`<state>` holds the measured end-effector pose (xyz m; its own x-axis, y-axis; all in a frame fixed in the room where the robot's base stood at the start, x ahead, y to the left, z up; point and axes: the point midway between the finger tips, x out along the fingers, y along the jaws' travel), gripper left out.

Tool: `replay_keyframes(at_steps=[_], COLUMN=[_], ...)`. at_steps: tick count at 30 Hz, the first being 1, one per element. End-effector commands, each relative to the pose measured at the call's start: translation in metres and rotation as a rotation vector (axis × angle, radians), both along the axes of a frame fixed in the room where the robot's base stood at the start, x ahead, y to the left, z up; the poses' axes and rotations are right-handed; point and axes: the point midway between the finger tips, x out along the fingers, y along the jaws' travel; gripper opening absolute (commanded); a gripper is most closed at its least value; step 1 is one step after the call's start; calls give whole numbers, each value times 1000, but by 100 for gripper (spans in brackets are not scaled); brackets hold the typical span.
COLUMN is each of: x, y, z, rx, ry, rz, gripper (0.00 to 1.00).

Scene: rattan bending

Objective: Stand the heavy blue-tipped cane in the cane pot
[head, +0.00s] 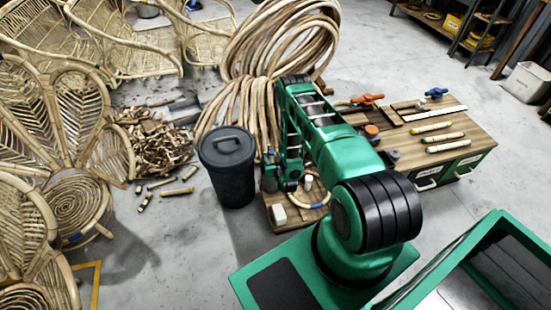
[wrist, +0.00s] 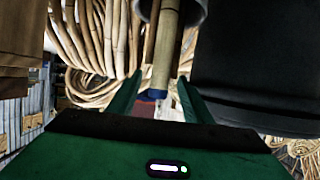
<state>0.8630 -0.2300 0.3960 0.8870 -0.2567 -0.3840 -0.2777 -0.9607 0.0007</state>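The blue-tipped cane (wrist: 166,48) is in the wrist view, its blue end between my gripper's fingers. My gripper (wrist: 160,85) is open, with a visible gap on each side of the cane. The grey rim of the cane pot (wrist: 198,10) is at the top of the wrist view, and the cane runs into it. This view looks upside down, so the cane appears to stand in the pot with its blue end up. In the head view my gripper (head: 283,178) is beside the dark bin, and the cane there is too small to make out clearly.
A dark lidded bin (head: 229,175) stands just left of my gripper. Large rattan coils (head: 283,40) lie behind. A wooden workbench (head: 400,150) holds several canes (head: 443,137) and clamps. Rattan chairs (head: 75,205) fill the left, with scraps (head: 160,145) on the floor.

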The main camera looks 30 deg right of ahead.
Motion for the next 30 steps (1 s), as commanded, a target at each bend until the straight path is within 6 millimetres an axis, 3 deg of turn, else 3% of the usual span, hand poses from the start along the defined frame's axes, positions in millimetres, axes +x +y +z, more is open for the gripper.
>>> replay_keyframes(at_steps=[7,21,30], x=[-10,-83,-99], y=[4,24,28], z=[4,33,40], rx=[0,-1,1], ry=[2,3,2], rz=[1,2,0], gripper=[45,45,45])
